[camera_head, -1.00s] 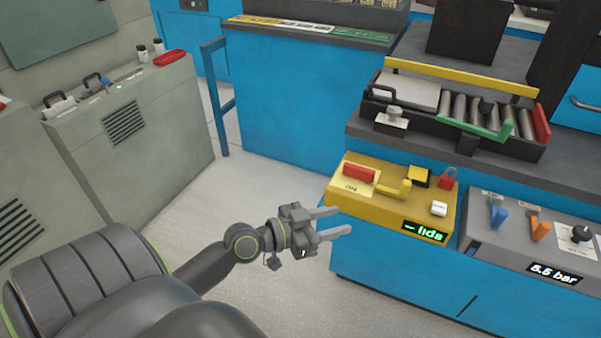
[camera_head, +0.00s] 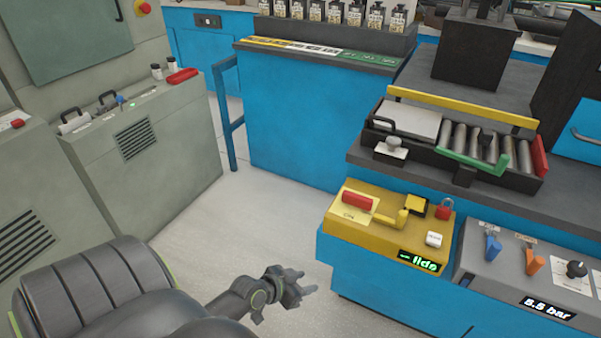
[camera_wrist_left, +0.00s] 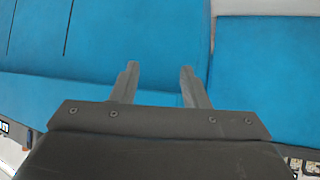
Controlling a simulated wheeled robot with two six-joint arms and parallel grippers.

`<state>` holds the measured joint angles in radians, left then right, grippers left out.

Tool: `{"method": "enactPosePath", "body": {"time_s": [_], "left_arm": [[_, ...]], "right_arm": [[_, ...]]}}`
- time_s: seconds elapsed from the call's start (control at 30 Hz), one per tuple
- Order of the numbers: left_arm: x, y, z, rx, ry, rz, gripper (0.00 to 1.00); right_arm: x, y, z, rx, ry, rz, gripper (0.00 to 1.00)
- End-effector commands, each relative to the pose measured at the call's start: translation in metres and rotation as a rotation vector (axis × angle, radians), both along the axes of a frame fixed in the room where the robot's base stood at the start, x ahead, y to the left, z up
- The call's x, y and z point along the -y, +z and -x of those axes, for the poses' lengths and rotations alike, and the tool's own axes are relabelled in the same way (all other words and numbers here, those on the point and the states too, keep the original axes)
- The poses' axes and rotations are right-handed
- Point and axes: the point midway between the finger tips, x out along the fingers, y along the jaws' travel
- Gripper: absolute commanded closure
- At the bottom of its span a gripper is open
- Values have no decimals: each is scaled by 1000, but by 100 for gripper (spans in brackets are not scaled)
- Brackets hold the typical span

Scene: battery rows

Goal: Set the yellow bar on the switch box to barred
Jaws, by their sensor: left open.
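The yellow switch box (camera_head: 385,246) sits on the front ledge of the blue bench in the head view. The yellow bar (camera_head: 394,219) on its top has an upturned end and lies beside a red block (camera_head: 357,201). A lit display (camera_head: 418,261) on its front reads "lids". My left gripper (camera_head: 305,282) is open and empty, low and to the left of the box, clear of it. In the left wrist view its two fingers (camera_wrist_left: 160,82) are apart, with only blue panel beyond them. My right gripper is not in view.
A red padlock (camera_head: 445,208) and a white button (camera_head: 434,239) are also on the box. A grey panel (camera_head: 520,272) with blue and orange levers stands to its right. A roller tray (camera_head: 460,150) is behind. The floor (camera_head: 250,215) left of the bench is clear.

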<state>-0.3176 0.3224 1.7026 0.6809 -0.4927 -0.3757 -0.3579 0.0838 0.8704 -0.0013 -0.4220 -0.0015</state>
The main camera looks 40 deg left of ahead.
Motion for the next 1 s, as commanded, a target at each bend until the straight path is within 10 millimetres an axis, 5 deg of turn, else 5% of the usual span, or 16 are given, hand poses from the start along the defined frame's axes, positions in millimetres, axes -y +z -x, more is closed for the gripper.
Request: {"method": "enactPosePath", "body": {"time_s": [0.23,0.6,0.9,1.0], "left_arm": [[-8,-23,12,-58,40,-13,59],[-10,-28,14,-67,47,-16,60],[-9,-26,13,-60,42,-29,100],[-5,-18,10,-36,23,-90,100]], "right_arm": [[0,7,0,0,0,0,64],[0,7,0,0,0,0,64],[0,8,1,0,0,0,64],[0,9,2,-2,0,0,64]]}}
